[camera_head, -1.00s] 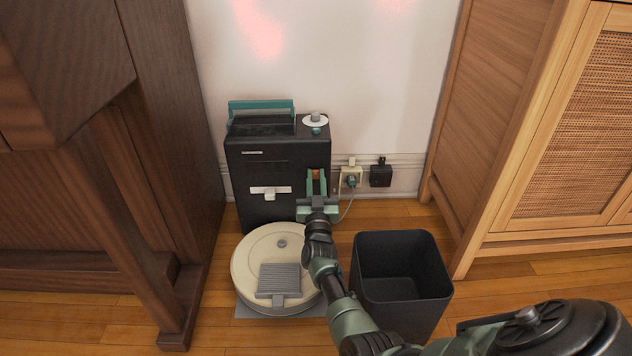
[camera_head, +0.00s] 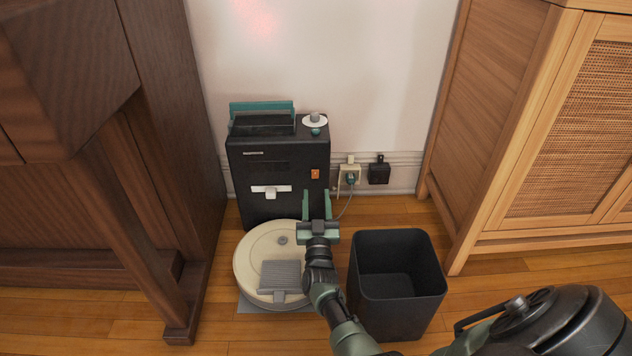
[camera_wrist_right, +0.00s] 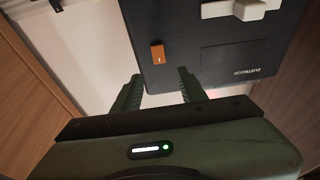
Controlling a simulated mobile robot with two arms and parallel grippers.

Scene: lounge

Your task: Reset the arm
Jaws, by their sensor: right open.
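My right gripper (camera_head: 317,207) is open and empty, with its two green fingers pointing at the front of a black dock box (camera_head: 255,200). An orange switch (camera_head: 315,174) on the box front is just beyond the fingertips and apart from them. In the right wrist view the open fingers (camera_wrist_right: 158,87) show below the orange switch (camera_wrist_right: 157,53), with the black box front (camera_wrist_right: 215,55) behind. My right arm comes in from the lower right of the head view. My left gripper is in neither view.
A round cream robot vacuum (camera_head: 252,262) sits on the floor before the box. An empty black bin (camera_head: 398,318) stands right of my forearm. A wall outlet (camera_head: 349,175) with a plug is behind. A dark wooden desk (camera_head: 175,200) and a light cabinet (camera_head: 490,150) flank the space.

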